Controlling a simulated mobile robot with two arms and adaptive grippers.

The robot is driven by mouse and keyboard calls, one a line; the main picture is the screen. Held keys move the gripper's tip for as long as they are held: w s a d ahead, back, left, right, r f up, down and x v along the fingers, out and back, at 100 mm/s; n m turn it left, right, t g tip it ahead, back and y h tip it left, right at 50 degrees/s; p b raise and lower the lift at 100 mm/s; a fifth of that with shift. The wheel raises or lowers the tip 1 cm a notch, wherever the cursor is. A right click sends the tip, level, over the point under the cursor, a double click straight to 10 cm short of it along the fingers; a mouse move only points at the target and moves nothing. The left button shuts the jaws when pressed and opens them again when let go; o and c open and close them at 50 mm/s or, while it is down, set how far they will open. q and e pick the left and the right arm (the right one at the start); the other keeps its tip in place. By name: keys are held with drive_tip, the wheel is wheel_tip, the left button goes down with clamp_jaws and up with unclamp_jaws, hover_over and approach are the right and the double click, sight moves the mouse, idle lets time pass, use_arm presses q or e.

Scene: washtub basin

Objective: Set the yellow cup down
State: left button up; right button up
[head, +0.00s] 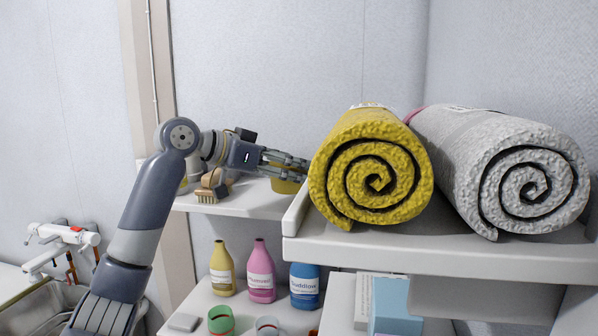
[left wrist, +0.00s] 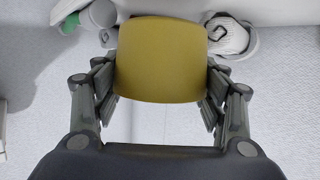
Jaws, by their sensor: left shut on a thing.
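The yellow cup (left wrist: 161,60) is between the fingers of my left gripper (left wrist: 161,88) in the left wrist view, with a finger against each side. In the head view the cup (head: 286,186) shows only in part, below the fingers of my left gripper (head: 290,162). The yellow rolled towel hides its right side. It is at the right part of the small white shelf (head: 240,204); I cannot tell whether it touches the shelf. My right gripper is in neither view.
The yellow rolled towel (head: 372,180) and a grey rolled towel (head: 525,185) lie on the nearer shelf (head: 430,258). A wooden brush (head: 208,190) is on the small shelf's left. Yellow, pink and blue bottles (head: 261,272), a green cup (head: 220,320) and a grey cup stand below.

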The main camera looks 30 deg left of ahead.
use_arm(q)
drive_tip(key=shift+w+d+r+p, duration=0.1)
drive_tip(key=shift+w+d+p, duration=0.4)
drive_tip(key=shift+w+d, duration=0.1)
wheel_tip(320, 180, down, 4)
drive_tip(key=shift+w+r+p, duration=0.1)
drive_tip(key=shift+r+p, duration=0.05)
drive_tip(key=shift+p, duration=0.45)
drive_tip(key=o, duration=1.1)
drive_tip(key=shift+f, duration=0.2)
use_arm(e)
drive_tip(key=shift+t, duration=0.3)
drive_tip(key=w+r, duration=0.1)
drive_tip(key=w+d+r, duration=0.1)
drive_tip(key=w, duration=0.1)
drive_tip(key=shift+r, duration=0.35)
